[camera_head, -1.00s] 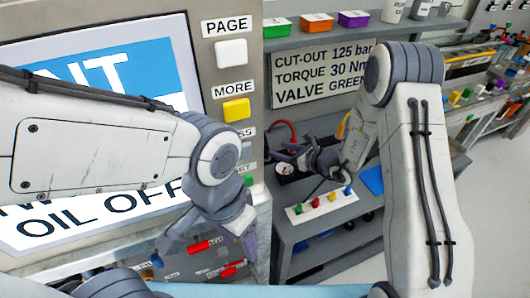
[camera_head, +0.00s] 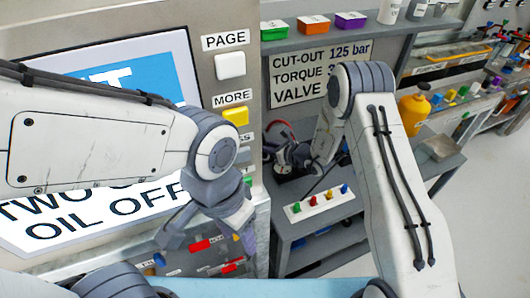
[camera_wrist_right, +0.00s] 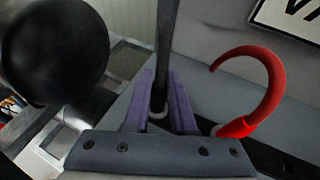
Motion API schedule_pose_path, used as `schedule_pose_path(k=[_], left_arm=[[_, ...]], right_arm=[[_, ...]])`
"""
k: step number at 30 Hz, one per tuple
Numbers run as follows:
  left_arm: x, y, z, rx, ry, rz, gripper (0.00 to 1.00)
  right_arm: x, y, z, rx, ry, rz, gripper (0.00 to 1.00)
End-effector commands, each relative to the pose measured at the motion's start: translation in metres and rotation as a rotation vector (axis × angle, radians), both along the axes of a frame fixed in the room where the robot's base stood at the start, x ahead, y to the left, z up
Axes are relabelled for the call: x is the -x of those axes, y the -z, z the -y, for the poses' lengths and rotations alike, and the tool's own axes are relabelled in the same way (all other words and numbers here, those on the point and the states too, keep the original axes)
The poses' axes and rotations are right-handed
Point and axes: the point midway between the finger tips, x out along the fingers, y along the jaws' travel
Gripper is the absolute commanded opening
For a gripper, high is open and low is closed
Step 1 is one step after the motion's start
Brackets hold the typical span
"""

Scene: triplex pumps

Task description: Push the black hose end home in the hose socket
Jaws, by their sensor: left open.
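In the right wrist view, a black hose (camera_wrist_right: 166,45) runs down from the top edge between the purple fingers of my right gripper (camera_wrist_right: 161,95). The fingers lie close on both sides of it, and a pale ring shows at its lower end. In the head view my right gripper (camera_head: 297,157) is small and dark, over the grey bench beside the cabinet. I cannot make out the hose socket or whether the hose end touches it. My left gripper (camera_head: 208,228) is open and empty in front of the cabinet, below the screen.
A red curved hose (camera_wrist_right: 272,85) stands right of my right gripper, and a large black round thing (camera_wrist_right: 52,48) is at left. A white strip with coloured knobs (camera_head: 318,204) lies on the bench. A yellow bottle (camera_head: 413,112) stands behind my right arm. The floor at right is clear.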

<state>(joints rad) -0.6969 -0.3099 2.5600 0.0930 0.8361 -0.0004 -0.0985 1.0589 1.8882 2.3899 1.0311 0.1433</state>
Motion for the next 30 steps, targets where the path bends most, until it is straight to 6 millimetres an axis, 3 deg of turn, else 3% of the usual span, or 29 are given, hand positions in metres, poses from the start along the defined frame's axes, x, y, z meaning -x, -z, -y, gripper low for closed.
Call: schedule_pose_path(k=[14,23,30], left_arm=[[0.0,0.001,0.0,0.0,0.0,0.0,0.55],[0.0,0.012,0.0,0.0,0.0,0.0,0.55],[0.0,0.021,0.0,0.0,0.0,0.0,0.55]], right_arm=[[0.0,-0.005,0.0,-0.001,0.001,0.003,0.0],[-0.001,-0.045,0.0,-0.001,0.0,0.009,0.0],[0.017,-0.074,0.055,-0.001,0.006,0.005,0.0]])
